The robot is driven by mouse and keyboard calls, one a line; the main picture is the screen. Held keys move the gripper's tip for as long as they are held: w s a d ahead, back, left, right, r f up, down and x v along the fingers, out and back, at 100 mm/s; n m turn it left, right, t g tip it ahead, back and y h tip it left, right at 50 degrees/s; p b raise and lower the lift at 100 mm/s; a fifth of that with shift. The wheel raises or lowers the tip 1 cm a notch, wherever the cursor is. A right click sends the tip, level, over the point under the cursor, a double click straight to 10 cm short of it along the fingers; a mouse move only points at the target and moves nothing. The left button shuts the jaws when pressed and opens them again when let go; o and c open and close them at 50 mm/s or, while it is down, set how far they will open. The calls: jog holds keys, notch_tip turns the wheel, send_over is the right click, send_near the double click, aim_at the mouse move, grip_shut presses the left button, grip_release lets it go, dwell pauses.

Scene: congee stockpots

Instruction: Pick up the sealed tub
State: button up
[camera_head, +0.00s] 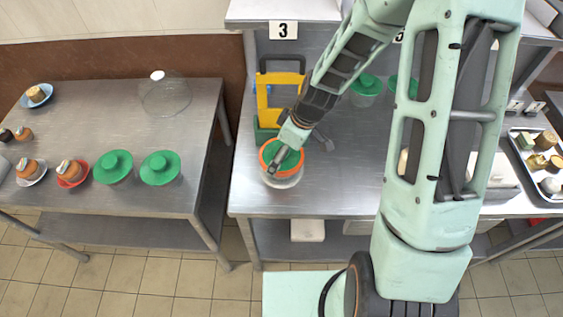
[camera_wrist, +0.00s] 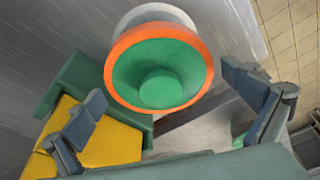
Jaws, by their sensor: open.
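A pale tub with a green lid and an orange ring around its rim (camera_head: 281,176) stands on the steel counter near its front left edge. It also shows in the wrist view (camera_wrist: 118,70), with the green knob of its lid facing the camera. My gripper (camera_head: 297,153) is open over the tub in the head view and partly hides its lid. In the wrist view my gripper's (camera_wrist: 168,106) two fingers are spread wide, one to each side of the lid's lower edge. Nothing is held between them. I cannot tell whether a finger touches the tub.
A yellow and green stand (camera_head: 280,92) is close behind the tub. More green-lidded tubs sit farther back (camera_head: 366,86) and on the left table (camera_head: 113,167). A clear dome (camera_head: 166,97) and small plates of food are on that table. A food tray (camera_head: 541,160) is far right.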

jog(key=shift+x, duration=0.9)
jog(key=shift+c, duration=0.6)
jog(key=c, duration=1.1)
jog(key=shift+r, duration=0.15)
